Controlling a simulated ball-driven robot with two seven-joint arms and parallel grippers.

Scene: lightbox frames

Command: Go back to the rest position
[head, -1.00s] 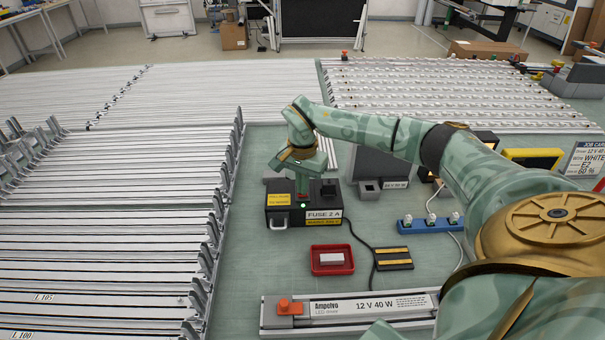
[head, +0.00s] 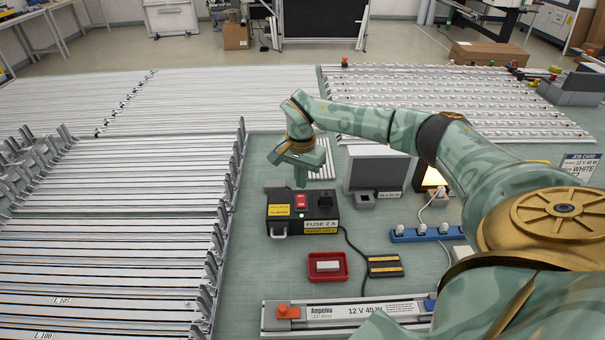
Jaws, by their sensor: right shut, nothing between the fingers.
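My right gripper (head: 301,178) is shut and empty. It hangs in the air just above and behind the black fuse box (head: 318,226), apart from it. The box has a red switch (head: 301,201), a yellow label and a "FUSE 2 A" label. My right arm reaches in from the right side of the head view and hides part of the bench behind it. My left gripper is not in view.
A red tray (head: 345,268) with a white block sits in front of the box. An LED driver (head: 360,311) lies at the front. A blue socket strip (head: 425,234) and a grey block (head: 377,168) stand right. Racks of metal profiles (head: 110,230) fill the left.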

